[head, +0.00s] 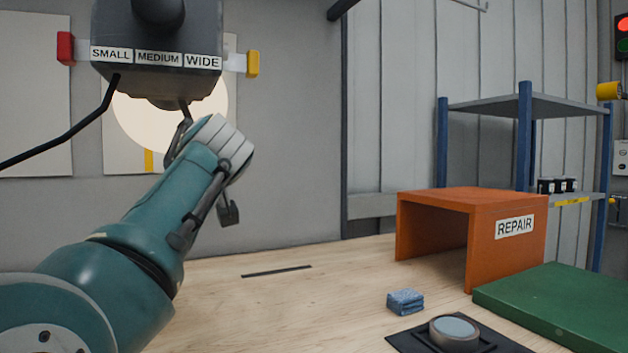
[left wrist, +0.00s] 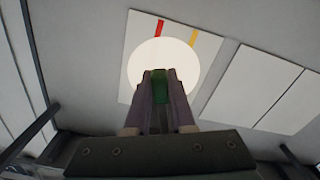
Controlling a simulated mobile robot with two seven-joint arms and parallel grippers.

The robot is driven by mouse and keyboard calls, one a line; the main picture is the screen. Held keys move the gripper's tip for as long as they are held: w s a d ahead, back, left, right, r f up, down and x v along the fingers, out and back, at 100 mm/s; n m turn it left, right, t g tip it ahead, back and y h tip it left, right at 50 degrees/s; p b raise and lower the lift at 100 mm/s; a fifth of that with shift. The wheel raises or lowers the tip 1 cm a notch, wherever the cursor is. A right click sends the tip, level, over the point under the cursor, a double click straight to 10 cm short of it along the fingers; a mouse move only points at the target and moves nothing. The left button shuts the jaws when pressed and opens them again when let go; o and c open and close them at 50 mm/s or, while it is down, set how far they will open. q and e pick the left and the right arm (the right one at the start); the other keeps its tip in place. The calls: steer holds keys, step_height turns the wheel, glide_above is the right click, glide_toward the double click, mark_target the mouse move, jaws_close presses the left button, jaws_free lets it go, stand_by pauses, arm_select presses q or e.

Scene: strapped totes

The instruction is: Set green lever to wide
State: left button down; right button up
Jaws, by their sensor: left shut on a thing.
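A dark grey lamp housing (head: 160,75) hangs at the top left of the head view. Its front strip reads SMALL, MEDIUM, WIDE from left to right. In the left wrist view the green lever (left wrist: 160,88) shows between the fingers of my left gripper (left wrist: 160,84), which is shut on it. In the head view my left gripper (head: 180,132) reaches up under the housing, below the border of MEDIUM and WIDE. The green lever is hidden there, so its exact setting cannot be told. My right gripper is not in view.
A red tab (head: 66,48) and a yellow tab (head: 253,64) stick out from the housing's sides. A bright round light spot lies on the wall panel behind. An orange REPAIR box (head: 515,250), blue block (head: 405,301) and green mat (head: 560,300) occupy the bench's right.

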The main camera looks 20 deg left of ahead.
arm_select(q)
steer(key=shift+w+d, duration=0.15)
steer(key=shift+w, duration=0.05)
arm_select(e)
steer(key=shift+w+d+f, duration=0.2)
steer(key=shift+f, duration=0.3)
arm_select(q)
steer(key=shift+n, duration=0.3)
steer(key=c, duration=0.8)
jaws_free()
steer(key=shift+r, duration=0.1)
steer(key=shift+o, duration=0.2)
